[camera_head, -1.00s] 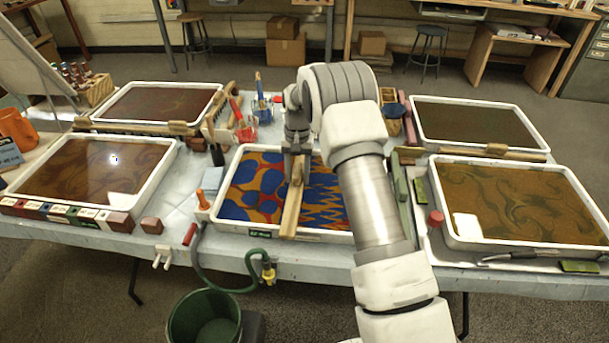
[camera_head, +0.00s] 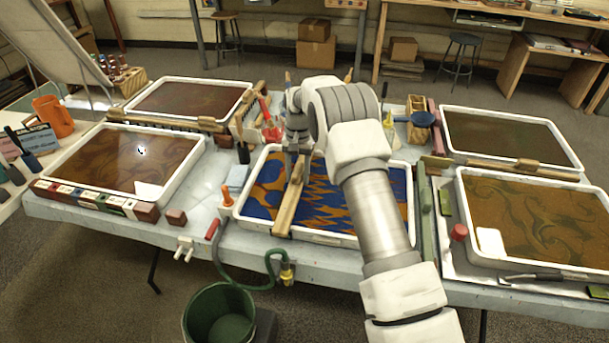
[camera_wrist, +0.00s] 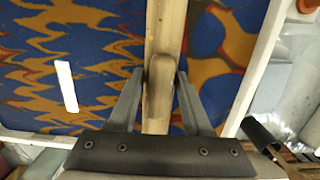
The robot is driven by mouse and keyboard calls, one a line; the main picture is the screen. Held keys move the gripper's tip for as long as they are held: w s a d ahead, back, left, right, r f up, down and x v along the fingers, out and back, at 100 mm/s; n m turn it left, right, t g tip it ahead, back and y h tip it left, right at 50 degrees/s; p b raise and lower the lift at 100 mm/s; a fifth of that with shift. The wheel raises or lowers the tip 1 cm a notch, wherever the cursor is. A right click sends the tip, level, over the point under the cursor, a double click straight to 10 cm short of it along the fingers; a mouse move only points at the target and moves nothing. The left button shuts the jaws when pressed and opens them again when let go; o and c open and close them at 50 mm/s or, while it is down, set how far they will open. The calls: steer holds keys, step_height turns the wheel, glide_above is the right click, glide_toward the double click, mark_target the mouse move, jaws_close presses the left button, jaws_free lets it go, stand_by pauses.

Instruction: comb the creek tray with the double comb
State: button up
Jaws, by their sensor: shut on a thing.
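The middle front tray (camera_head: 325,237) has white walls and holds a blue and orange marbled pattern. My gripper (camera_head: 297,155) is shut on the wooden handle of a long comb (camera_head: 288,208), which lies across this tray from back to front. The comb also shows between my fingers (camera_wrist: 158,75) in the wrist view (camera_wrist: 164,28). Right of the comb the pattern is jagged zigzags; left of it are rounded blobs. The comb's teeth are hidden, and I cannot tell whether they touch the surface. My arm covers part of the tray's right side.
Brown marbled trays stand at front left (camera_head: 193,175), back left (camera_head: 243,108), front right (camera_head: 462,215) and back right (camera_head: 575,158). A green bar (camera_head: 425,205) lies right of the middle tray. A green bucket (camera_head: 190,318) is on the floor.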

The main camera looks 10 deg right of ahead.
steer(key=shift+w+a, duration=0.6)
steer(key=shift+a, duration=1.2)
steer(key=shift+w+a, duration=0.55)
steer(key=shift+a, duration=1.2)
steer(key=shift+w+a, duration=0.6)
steer(key=shift+a, duration=1.2)
steer(key=shift+r+p, duration=1.7)
steer(key=shift+r, duration=0.85)
steer(key=shift+r+p, duration=1.75)
steer(key=shift+r, duration=0.25)
